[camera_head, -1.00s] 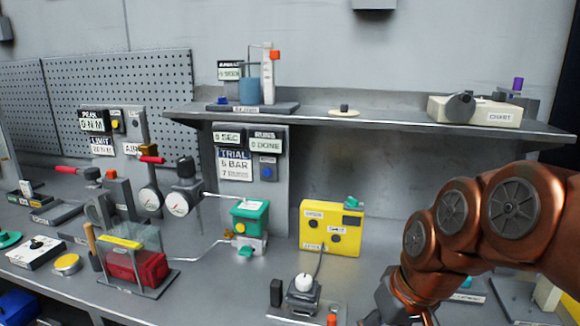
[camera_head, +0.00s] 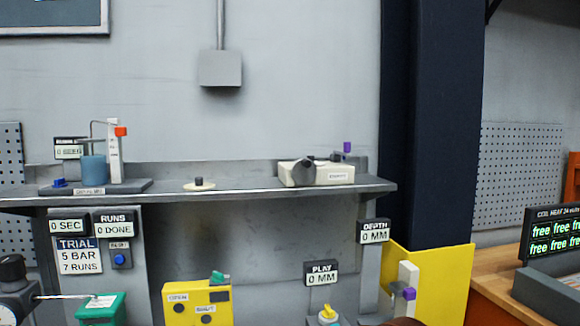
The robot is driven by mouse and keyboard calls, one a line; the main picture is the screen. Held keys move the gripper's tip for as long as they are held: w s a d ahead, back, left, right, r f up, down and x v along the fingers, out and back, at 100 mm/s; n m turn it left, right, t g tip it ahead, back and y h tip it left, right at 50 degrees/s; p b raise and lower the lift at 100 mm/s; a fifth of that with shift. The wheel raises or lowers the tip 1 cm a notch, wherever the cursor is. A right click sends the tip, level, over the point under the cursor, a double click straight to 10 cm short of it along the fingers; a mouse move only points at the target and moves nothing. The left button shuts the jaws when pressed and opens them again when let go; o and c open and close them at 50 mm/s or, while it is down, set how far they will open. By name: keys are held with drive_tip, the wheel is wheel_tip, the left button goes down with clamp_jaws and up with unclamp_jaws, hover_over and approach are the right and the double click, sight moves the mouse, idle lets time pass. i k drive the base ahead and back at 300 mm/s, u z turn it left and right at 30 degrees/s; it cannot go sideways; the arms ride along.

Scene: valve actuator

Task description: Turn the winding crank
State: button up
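No part is clearly labelled as the winding crank. A cream box (camera_head: 322,177) with a small label sits on the right part of the shelf. A dark round part (camera_head: 304,172) stands at its front left. A purple-tipped post (camera_head: 347,148) rises behind the box's right end; I cannot tell whether it belongs to the box. My gripper is not in view; only a sliver of my copper arm shows at the bottom edge, below the shelf.
The grey shelf (camera_head: 240,195) also holds a blue beaker stand (camera_head: 94,170) and a small disc with a knob (camera_head: 199,184). Below are a yellow box (camera_head: 197,303), a green box (camera_head: 101,308) and a post with a purple knob (camera_head: 408,293). A dark column (camera_head: 428,130) stands right.

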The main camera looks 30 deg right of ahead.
sight(303, 172)
drive_tip(key=z, duration=0.1)
drive_tip(key=k, duration=0.45)
drive_tip(key=u, duration=0.75)
drive_tip(key=i, duration=1.05)
drive_tip(key=z, duration=0.5)
